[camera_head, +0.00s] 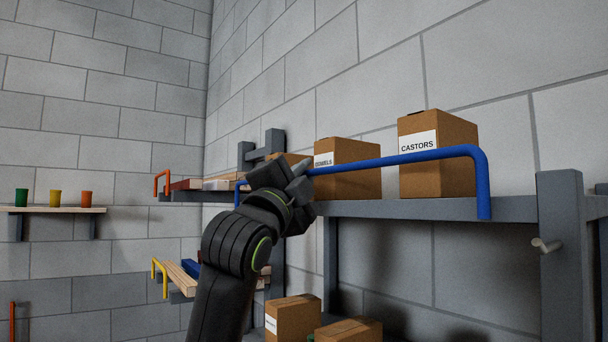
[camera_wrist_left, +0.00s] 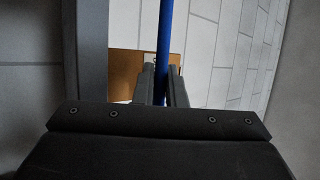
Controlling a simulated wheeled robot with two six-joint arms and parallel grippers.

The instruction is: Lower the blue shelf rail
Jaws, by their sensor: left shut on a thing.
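The blue shelf rail (camera_head: 400,160) is a bent round bar running along the front of the grey shelf (camera_head: 430,208), above its edge. Its right leg bends down at the shelf's front edge. My left gripper (camera_head: 300,176) is shut on the rail towards its left part and hides some of it. In the left wrist view the rail (camera_wrist_left: 165,40) runs up between the two fingers (camera_wrist_left: 165,88). Behind the rail stand a CASTORS box (camera_head: 440,160) and a DOWELS box (camera_head: 350,168). My right gripper is out of view.
A grey post (camera_head: 565,260) with a pale peg (camera_head: 546,245) stands at the right. Lower boxes (camera_head: 293,318) sit below the shelf. An orange rail (camera_head: 163,178) and a yellow rail (camera_head: 160,275) are at the left. Several cups (camera_head: 55,198) stand on a far-left wall shelf.

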